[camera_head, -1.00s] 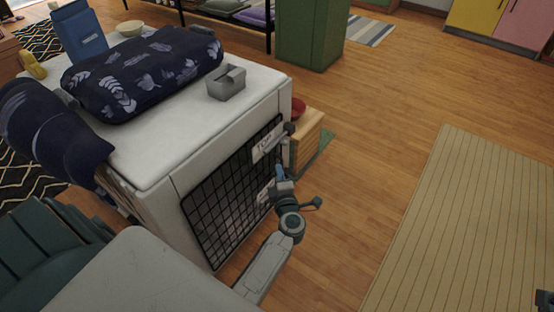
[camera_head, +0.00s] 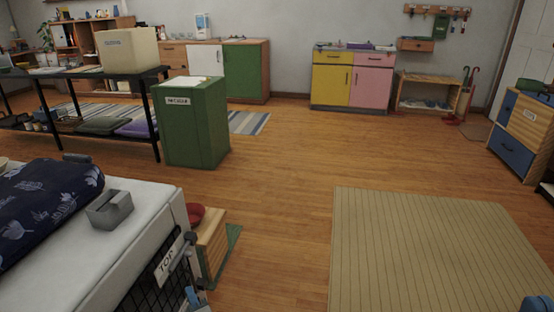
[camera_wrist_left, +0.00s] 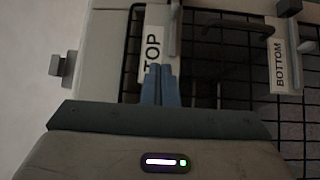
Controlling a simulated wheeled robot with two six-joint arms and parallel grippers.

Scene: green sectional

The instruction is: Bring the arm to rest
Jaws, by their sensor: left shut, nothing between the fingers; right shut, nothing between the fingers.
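My left gripper (camera_head: 193,296) is low in the head view, in front of the crate's dark wire door. In the left wrist view its two blue fingers (camera_wrist_left: 161,86) are together, with nothing between them. They point at the door (camera_wrist_left: 215,60), just below the TOP label (camera_wrist_left: 152,50); whether they touch it I cannot tell. A blue part of my right gripper (camera_head: 537,303) shows at the bottom right corner of the head view, and the rest is cut off.
The white crate (camera_head: 95,255) bears a dark patterned cushion (camera_head: 45,200) and a grey holder (camera_head: 110,208). A wooden box (camera_head: 212,243) with a red bowl (camera_head: 195,214) stands beside it. A green cabinet (camera_head: 195,130) stands behind. The floor around the beige mat (camera_head: 430,250) is clear.

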